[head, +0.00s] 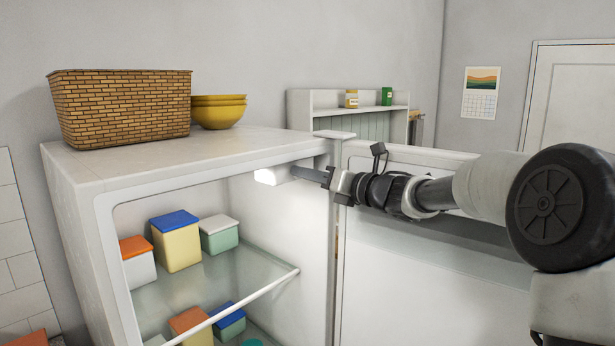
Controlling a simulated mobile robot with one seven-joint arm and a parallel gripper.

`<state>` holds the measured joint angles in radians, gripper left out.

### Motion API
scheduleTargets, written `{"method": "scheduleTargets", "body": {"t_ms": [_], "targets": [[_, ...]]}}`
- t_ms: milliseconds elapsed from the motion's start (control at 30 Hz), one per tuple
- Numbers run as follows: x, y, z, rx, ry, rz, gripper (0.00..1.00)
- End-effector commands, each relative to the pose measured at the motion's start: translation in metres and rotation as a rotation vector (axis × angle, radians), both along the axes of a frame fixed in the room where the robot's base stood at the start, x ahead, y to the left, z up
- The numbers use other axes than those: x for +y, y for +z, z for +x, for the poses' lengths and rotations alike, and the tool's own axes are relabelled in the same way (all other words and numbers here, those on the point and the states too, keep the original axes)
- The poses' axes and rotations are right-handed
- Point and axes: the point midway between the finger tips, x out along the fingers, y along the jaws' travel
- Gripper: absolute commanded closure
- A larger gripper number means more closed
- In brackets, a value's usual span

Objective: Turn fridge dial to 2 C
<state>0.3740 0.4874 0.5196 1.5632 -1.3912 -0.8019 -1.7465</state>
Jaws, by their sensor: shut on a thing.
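The fridge (90,180) stands open, with its door (430,290) swung out to the right. A small white housing (268,176) is under the fridge ceiling, at the upper right of the inside. My gripper (308,172) reaches in from the right with its fingers at the right end of this housing. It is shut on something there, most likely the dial. The dial itself, its marks and its setting are hidden behind the fingers or too small to read.
Several lidded boxes (176,245) sit on the glass shelf and below it. A woven basket (122,112) and yellow bowls (218,112) stand on the fridge top. My arm passes over the open door. A wall shelf (320,112) holds two small containers behind.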

Motion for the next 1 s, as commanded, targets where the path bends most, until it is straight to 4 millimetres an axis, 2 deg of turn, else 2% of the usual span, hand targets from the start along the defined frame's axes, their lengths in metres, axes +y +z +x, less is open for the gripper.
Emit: {"method": "scheduleTargets", "body": {"t_ms": [100, 133, 200, 233, 533, 667, 767, 1000], "targets": [[0.0, 0.0, 0.0, 0.0, 0.001, -0.001, 0.99], [0.0, 0.0, 0.0, 0.0, 0.001, -0.001, 0.74], [0.0, 0.0, 0.0, -0.001, 0.001, -0.002, 0.62], [0.0, 0.0, 0.0, -0.002, 0.001, -0.001, 0.59], [-0.001, 0.0, -0.001, -0.002, 0.0, -0.002, 0.59], [-0.01, -0.001, -0.007, -0.004, -0.001, -0.003, 0.59], [-0.024, -0.002, -0.018, -0.004, -0.003, -0.003, 0.59], [-0.071, -0.003, -0.055, -0.003, -0.004, -0.004, 0.59]]}}
